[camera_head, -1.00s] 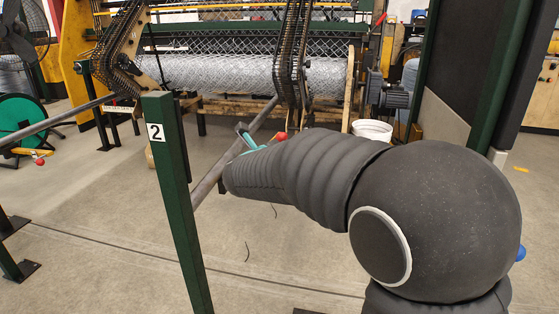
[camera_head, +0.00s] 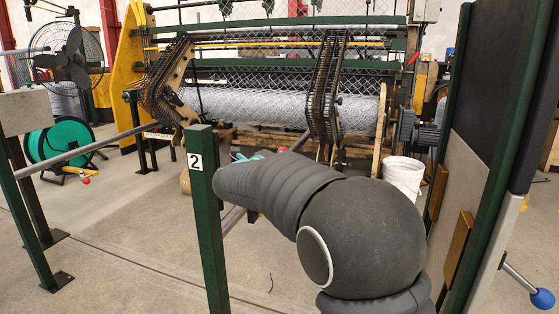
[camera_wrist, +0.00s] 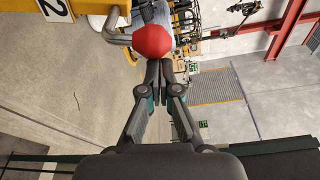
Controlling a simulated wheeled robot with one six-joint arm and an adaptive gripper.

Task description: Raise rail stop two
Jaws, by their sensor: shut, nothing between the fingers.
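A red ball knob (camera_wrist: 152,43) shows in the wrist view, on the end of a bent grey lever (camera_wrist: 116,38). A white "2" label (camera_wrist: 55,9) sits on a yellow surface at the top left of that view. My gripper (camera_wrist: 158,70) is shut and empty. Its fingertips are right by the knob; I cannot tell whether they touch it. In the head view my gripper (camera_head: 250,157) shows only as a teal piece beyond my dark arm. A green post (camera_head: 208,230) with a "2" label (camera_head: 195,161) stands left of my arm.
The mesh machine (camera_head: 260,100) stands behind, with chain drives and a roll of wire mesh. A white bucket (camera_head: 403,175) is right of it. A green reel (camera_head: 60,145) stands at the left. A dark panel and green post (camera_head: 490,150) stand close on the right.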

